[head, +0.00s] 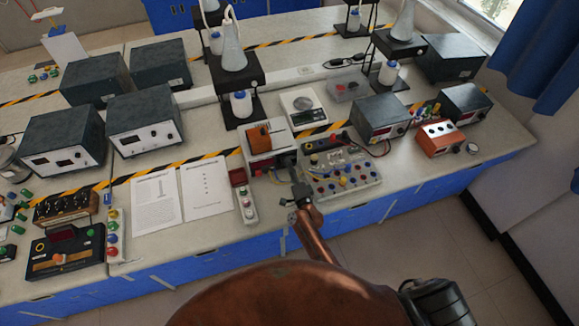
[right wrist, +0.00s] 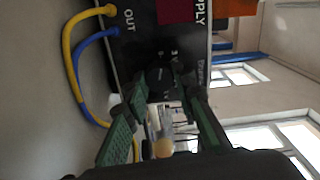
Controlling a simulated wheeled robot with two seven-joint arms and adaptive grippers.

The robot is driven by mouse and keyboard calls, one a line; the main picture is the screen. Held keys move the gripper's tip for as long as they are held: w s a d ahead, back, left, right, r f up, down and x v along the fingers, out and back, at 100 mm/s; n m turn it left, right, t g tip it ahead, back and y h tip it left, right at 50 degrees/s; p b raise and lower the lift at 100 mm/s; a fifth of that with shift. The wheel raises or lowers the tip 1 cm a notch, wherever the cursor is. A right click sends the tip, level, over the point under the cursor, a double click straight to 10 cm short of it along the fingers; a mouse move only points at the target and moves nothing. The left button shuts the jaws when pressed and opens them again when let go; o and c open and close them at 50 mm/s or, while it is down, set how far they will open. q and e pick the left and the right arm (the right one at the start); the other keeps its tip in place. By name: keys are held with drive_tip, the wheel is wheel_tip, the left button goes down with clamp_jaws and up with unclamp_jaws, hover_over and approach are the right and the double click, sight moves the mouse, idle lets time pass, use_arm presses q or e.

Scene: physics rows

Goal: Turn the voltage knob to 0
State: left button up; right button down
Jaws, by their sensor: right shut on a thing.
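The power supply (head: 283,131) is a small box with a pale top, near the middle of the bench in the head view. In the right wrist view its dark front panel (right wrist: 125,50) shows turned sideways, with the words OUT and SUPPLY. The voltage knob (right wrist: 161,88) is a small dark knob on that panel. My right gripper (head: 287,163) is at the panel's right part, its two green-padded fingers (right wrist: 163,88) shut on the knob. The fingers partly hide the knob, and its pointer and setting cannot be read. My left gripper is not in view.
Yellow and blue cables (right wrist: 75,50) plug into the panel beside OUT. A board with several colored knobs (head: 345,180) stands close on the right of my gripper. Paper sheets (head: 205,188) lie further left.

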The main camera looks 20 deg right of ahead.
drive_tip(key=shift+n, duration=0.4)
drive_tip(key=c, duration=1.6)
unclamp_jaws()
drive_tip(key=s, duration=1.2)
drive_tip(key=shift+d, duration=0.15)
